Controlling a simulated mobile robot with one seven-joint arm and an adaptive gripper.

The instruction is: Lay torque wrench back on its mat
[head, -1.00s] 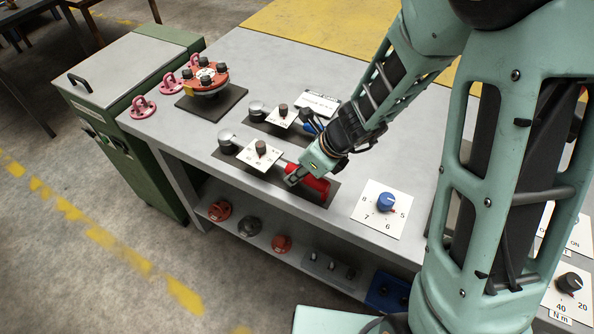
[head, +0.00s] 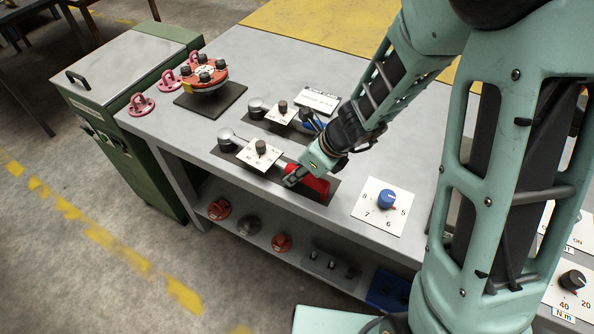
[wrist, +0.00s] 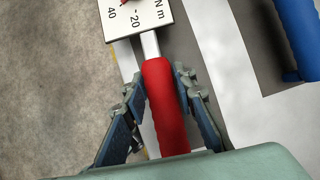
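The torque wrench, with a red handle (head: 318,186), a dial plate (head: 259,154) and a round head (head: 225,136), lies over its dark mat (head: 331,200) near the bench's front edge. My gripper (head: 290,181) is low at the handle. In the wrist view, the red handle (wrist: 163,100) runs between my two fingers (wrist: 160,82), with the fingertips close against both sides, so my gripper looks shut on it. The undersides of the handle and fingertips are hidden, so I cannot tell whether the handle rests fully on the mat.
A second wrench with a blue handle (head: 309,124) lies behind on another mat. A dial card (head: 382,206) lies to the right. A red flanged spool (head: 205,74) stands on a dark mat at the back left, beside pink shackle-like parts (head: 141,105). A green cabinet (head: 125,120) adjoins the bench.

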